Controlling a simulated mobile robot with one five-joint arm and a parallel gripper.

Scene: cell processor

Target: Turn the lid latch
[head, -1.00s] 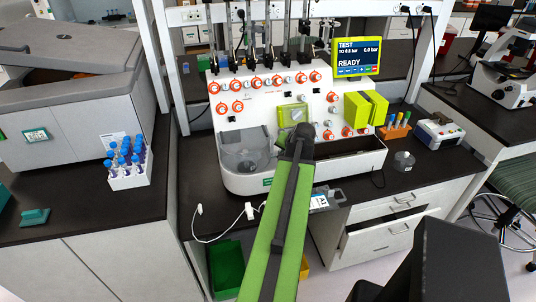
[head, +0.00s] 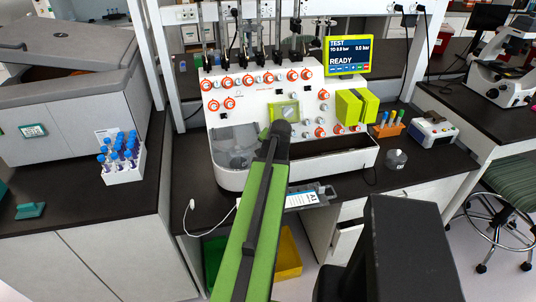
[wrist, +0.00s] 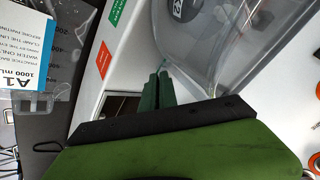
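The cell processor (head: 300,125) is a white bench machine with orange knobs and a green-framed screen reading READY. A clear round chamber (head: 235,150) sits at its left end and fills the upper right of the wrist view (wrist: 225,40). I cannot make out the lid latch for certain in either view. My gripper (wrist: 157,90) shows in the wrist view as two dark green fingers side by side, shut, with nothing visible between them. Their tips are close to the lower left edge of the clear chamber; I cannot tell if they touch. My arm hides the gripper in the head view.
A labelled bag (head: 312,196) lies at the bench's front edge, beside my arm. A white cable (head: 193,222) hangs there. A rack of blue-capped tubes (head: 122,165) stands on the left bench. An orange tube rack (head: 388,130) and a small box (head: 433,130) stand right of the machine.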

